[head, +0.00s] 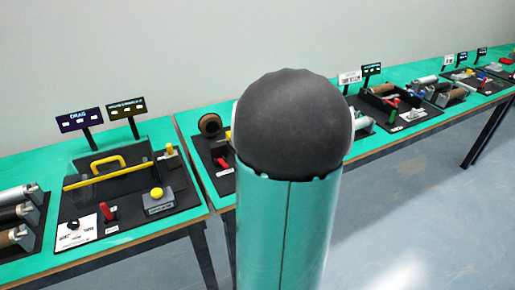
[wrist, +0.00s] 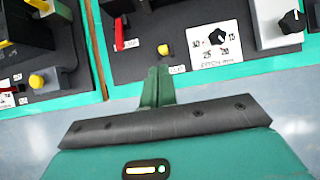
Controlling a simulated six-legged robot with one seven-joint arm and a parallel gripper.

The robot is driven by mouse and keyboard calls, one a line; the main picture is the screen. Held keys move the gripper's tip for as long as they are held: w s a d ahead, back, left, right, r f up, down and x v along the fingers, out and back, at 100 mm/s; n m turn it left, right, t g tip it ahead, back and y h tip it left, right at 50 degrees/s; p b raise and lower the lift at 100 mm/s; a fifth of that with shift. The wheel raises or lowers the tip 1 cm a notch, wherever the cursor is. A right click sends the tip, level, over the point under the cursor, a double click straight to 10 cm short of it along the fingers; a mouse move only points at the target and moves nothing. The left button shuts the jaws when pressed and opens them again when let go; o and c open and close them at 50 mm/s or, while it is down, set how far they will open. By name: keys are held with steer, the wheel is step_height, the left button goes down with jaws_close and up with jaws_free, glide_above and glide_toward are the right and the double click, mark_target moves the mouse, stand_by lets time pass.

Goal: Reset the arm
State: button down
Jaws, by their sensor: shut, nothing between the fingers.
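My gripper (wrist: 158,72) shows in the wrist view as two green fingers pressed together, shut and empty. I cannot tell the height of the fingers above the table edge or floor. In the head view a teal arm link of mine with a dark rounded cap stands upright in the middle and hides part of the tables. The gripper does not show in the head view.
Green tables (head: 20,262) run along the wall with several mini conveyor stations. One station has a yellow handle (head: 108,163), a yellow button (head: 156,193) and a red lever (head: 109,213). A white dial panel (wrist: 232,45) lies right of my fingers. Bare floor (head: 400,215) lies in front.

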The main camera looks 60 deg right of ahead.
steer(key=shift+s+r, duration=0.15)
steer(key=shift+s+d, duration=0.1)
stand_by(0.5)
steer(key=w+a+r+n+y, duration=0.1)
steer(key=w+a+r+n, duration=0.1)
steer(key=a+n, duration=0.55)
steer(key=w+a+r+n+y, duration=0.1)
steer(key=w+a+r+n, duration=0.3)
steer(key=a, duration=0.6)
steer(key=w+a+r+n+y, duration=0.1)
steer(key=a+n, duration=0.7)
steer(key=a, duration=0.1)
steer(key=s+a+n, duration=0.5)
steer(key=a+n, duration=0.4)
steer(key=n, duration=0.2)
steer(key=s+a+r+n, duration=0.1)
steer(key=s+a+n, duration=0.4)
steer(key=a+n, duration=0.5)
steer(key=shift+s+a+r+n, duration=0.2)
steer(key=shift+s+r+n, duration=0.1)
steer(key=shift+n, duration=0.45)
